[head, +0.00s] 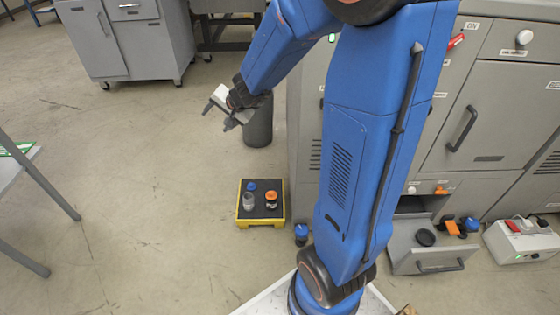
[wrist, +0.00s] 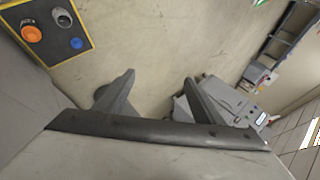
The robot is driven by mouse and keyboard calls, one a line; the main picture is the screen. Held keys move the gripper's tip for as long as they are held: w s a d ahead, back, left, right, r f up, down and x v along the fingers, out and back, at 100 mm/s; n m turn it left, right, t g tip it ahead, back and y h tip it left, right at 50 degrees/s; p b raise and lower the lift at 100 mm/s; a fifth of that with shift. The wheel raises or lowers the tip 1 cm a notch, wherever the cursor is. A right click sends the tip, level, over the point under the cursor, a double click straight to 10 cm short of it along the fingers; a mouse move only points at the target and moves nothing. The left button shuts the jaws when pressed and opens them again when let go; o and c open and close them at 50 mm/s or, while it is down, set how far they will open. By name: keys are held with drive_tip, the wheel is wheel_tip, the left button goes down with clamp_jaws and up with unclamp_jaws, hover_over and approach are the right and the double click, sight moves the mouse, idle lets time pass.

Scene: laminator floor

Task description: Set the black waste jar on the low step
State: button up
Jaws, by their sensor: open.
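The low step (head: 261,223) has a black top and yellow edges and stands on the floor left of the grey cabinets. It also shows at the upper left of the wrist view (wrist: 54,50). On it stand a grey jar (head: 249,201), an orange-capped jar (head: 271,199) and a small blue-topped item (head: 251,186). A round black thing (head: 426,237), possibly the black waste jar seen from above, lies in the open low drawer at right. My gripper (head: 217,116) is open and empty in the air, away from both; its spread fingers show in the wrist view (wrist: 159,84).
A blue-topped item (head: 301,232) stands on the floor right of the step. A dark bin (head: 258,123) stands behind my gripper. Floor left of the step is clear.

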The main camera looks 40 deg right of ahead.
drive_tip(key=s+a+r+n+g+y, duration=0.1)
drive_tip(key=s+a+r+n, duration=0.3)
drive_tip(key=s, duration=0.4)
drive_tip(key=s+a+r+n+g+y, duration=0.1)
drive_tip(key=s+a+r+n, duration=0.3)
drive_tip(key=s, duration=0.5)
drive_tip(key=s+d+n+g+h, duration=0.1)
drive_tip(key=s+d, duration=0.3)
drive_tip(key=s, duration=0.5)
drive_tip(key=s+d+n+h, duration=0.1)
drive_tip(key=s+d+h, duration=0.2)
drive_tip(key=s, duration=0.7)
drive_tip(key=shift+s+d+r+n+g+h, duration=0.2)
drive_tip(key=shift+d+r+n+g+h, duration=0.15)
drive_tip(key=shift+d, duration=0.3)
